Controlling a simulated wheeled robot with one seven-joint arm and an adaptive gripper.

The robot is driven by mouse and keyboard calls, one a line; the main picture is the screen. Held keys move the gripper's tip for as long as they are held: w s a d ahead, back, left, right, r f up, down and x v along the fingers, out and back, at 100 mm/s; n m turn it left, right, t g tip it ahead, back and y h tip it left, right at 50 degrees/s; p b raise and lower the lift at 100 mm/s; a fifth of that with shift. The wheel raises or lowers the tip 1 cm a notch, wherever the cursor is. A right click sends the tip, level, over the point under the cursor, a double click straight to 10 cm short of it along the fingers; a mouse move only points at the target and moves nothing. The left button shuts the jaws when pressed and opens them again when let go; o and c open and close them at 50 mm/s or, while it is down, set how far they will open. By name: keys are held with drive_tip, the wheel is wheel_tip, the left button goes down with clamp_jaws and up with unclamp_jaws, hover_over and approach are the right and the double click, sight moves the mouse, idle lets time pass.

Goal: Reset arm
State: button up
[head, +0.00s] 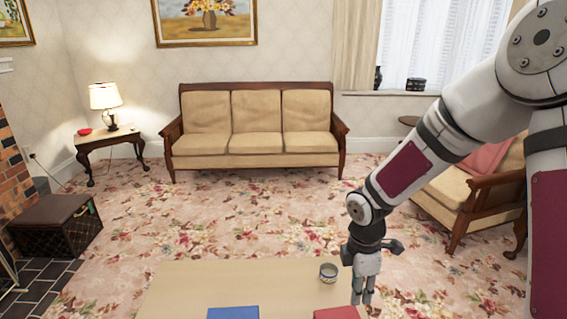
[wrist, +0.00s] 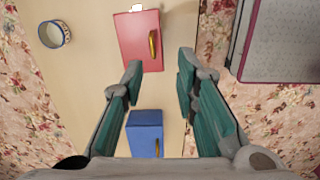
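My gripper (head: 363,298) hangs pointing down at the right end of the low table in the head view. In the wrist view its two teal-padded fingers (wrist: 160,78) are spread apart with only bare table top seen between the tips. A red box (wrist: 140,42) with a gold handle lies beyond the fingertips; its edge shows in the head view (head: 336,314). A blue box (wrist: 145,130) shows between the lower parts of the fingers, and also at the bottom of the head view (head: 233,313). The gripper holds nothing that I can see.
A small patterned cup (head: 328,272) stands on the pale table (head: 200,285) beside my gripper. A tan sofa (head: 255,140), a side table with a lamp (head: 105,105), an armchair (head: 450,190) and a dark crate (head: 58,225) stand around open floral carpet (head: 220,220).

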drive_tip(key=s+d+r+m+h, duration=0.25)
drive_tip(key=s+r+m, duration=0.8)
drive_tip(key=r, duration=0.55)
drive_tip(key=s+a+r+m+t+y, duration=0.1)
drive_tip(key=s+a+r+m+y, duration=0.2)
drive_tip(key=s, duration=0.7)
drive_tip(key=s+r+m, duration=0.4)
drive_tip(key=s+m, duration=0.1)
drive_tip(key=s, duration=0.4)
wheel_tip(320, 180, up, 17)
drive_tip(key=t+p, duration=0.3)
drive_tip(key=p, duration=1.2)
drive_tip(key=shift+f+n+p, duration=0.15)
drive_tip(key=shift+n+p, duration=0.2)
drive_tip(key=shift+p, duration=0.05)
drive_tip(key=shift+w, duration=0.15)
